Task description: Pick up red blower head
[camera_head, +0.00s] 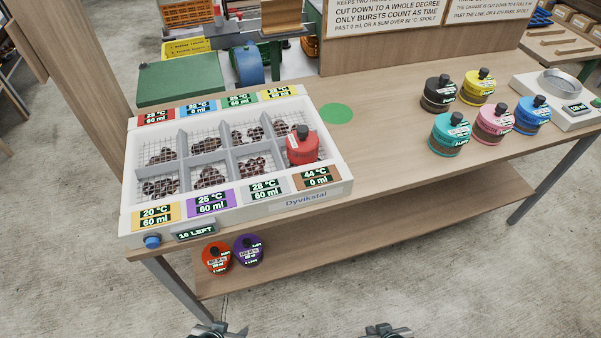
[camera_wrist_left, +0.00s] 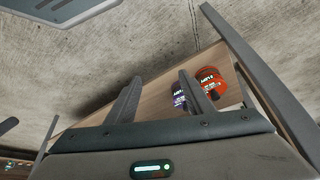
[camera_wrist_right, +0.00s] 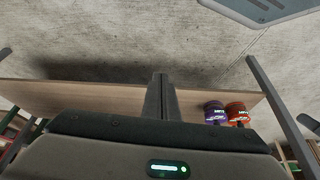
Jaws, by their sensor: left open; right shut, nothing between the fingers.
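A red blower head (camera_head: 302,148) with a black knob sits in the front right compartment of the white crate (camera_head: 313,196), over the chestnuts there. Its lower part is partly hidden. My left gripper (camera_head: 218,330) is at the bottom edge of the head view, low in front of the table and well away from it. In the left wrist view its fingers (camera_wrist_left: 158,97) are apart and empty. My right gripper (camera_head: 388,331) is also at the bottom edge, further right. In the right wrist view its fingers (camera_wrist_right: 160,98) are together with nothing between them.
An orange-red head (camera_head: 216,257) and a purple head (camera_head: 248,250) stand on the lower shelf (camera_head: 330,265). Black, yellow, teal (camera_head: 450,133), pink and blue heads stand on the tabletop at right, near a scale (camera_head: 556,98).

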